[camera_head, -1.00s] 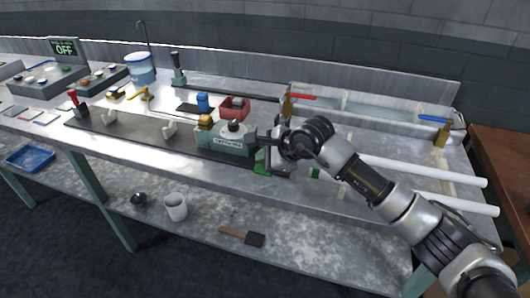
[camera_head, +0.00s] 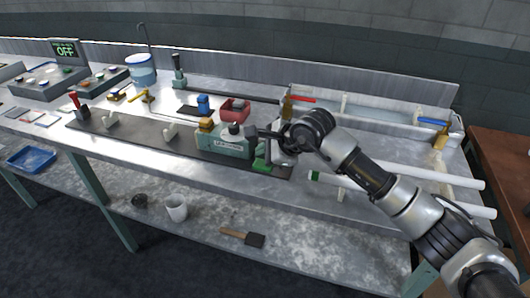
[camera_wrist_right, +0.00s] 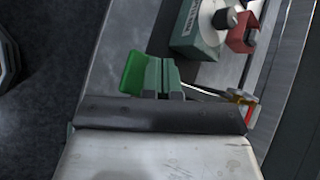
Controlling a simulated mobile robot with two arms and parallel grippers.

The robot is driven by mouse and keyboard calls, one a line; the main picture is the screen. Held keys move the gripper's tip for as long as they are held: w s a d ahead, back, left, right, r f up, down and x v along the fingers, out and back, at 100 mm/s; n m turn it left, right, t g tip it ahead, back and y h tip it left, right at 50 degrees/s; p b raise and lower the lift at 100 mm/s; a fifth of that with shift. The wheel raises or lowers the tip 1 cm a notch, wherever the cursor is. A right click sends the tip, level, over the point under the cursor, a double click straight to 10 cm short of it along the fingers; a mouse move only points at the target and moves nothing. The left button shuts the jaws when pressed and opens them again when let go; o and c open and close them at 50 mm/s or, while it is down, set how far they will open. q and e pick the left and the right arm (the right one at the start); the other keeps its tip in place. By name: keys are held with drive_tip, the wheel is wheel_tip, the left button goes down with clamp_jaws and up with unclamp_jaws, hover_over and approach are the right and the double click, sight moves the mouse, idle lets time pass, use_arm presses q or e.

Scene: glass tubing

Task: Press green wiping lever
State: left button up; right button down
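The green lever (camera_head: 261,162) stands at the right end of the dark bench strip, beside a teal box (camera_head: 222,147) with a white label and a round knob. In the right wrist view, the lever's bright green plate (camera_wrist_right: 134,73) is just beyond my gripper, left of a duller green upright piece. My right gripper (camera_head: 256,133) is at the lever's upper part and points left towards the box. Whether it touches the lever is unclear. Its fingers are small and partly hidden, so their opening cannot be made out. My left gripper is not in view.
White tubes (camera_head: 440,195) stick out at the right under my arm. Red and blue valve handles are at the back right. A brush (camera_head: 243,237) and white cup (camera_head: 176,208) are on the lower shelf.

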drive_tip(key=shift+r+p, duration=0.5)
drive_tip(key=shift+r, duration=0.9)
wheel_tip(320, 180, up, 5)
drive_tip(key=shift+f+p, duration=0.1)
drive_tip(key=shift+p, duration=0.8)
